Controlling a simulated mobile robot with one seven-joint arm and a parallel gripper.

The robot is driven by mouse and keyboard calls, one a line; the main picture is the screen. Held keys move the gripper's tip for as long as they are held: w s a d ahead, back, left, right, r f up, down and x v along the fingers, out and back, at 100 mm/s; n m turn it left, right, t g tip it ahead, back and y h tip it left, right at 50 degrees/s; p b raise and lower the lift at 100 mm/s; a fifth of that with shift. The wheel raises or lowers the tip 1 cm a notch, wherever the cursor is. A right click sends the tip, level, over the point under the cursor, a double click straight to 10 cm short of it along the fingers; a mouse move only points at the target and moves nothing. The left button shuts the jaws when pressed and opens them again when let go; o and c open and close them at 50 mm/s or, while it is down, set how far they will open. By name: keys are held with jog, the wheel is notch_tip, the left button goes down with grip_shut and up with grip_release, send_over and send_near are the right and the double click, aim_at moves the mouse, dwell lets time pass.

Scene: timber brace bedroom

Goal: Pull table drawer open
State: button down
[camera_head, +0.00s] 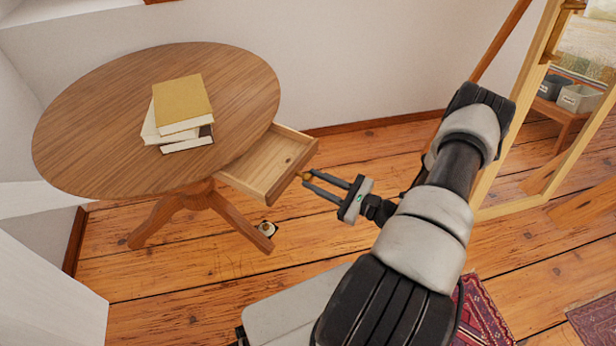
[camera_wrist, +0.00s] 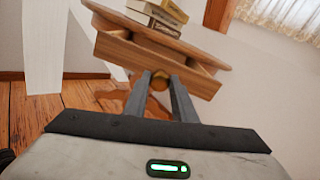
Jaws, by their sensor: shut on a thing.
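The round wooden table (camera_head: 95,110) stands at the left in the head view, against the wall. Its drawer (camera_head: 266,165) sticks out from under the right side of the top, open and empty inside. In the wrist view the drawer front (camera_wrist: 120,55) is straight ahead, below the tabletop. The drawer's back end is hidden under the tabletop.
Several books (camera_head: 182,103) lie stacked on the tabletop. A small round object (camera_head: 266,228) is on the floor by the table foot. A wood-framed mirror (camera_head: 520,125) stands at the right. Patterned rugs (camera_head: 484,315) lie at the lower right.

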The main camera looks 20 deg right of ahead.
jog(key=shift+s+d, duration=0.1)
jog(key=shift+s, duration=0.05)
jog(key=c, duration=1.5)
grip_release()
jog(key=shift+o, duration=0.2)
jog(key=v, duration=1.7)
jog(key=shift+p, duration=0.45)
jog(key=shift+s+d, duration=0.1)
jog(key=shift+s, duration=0.05)
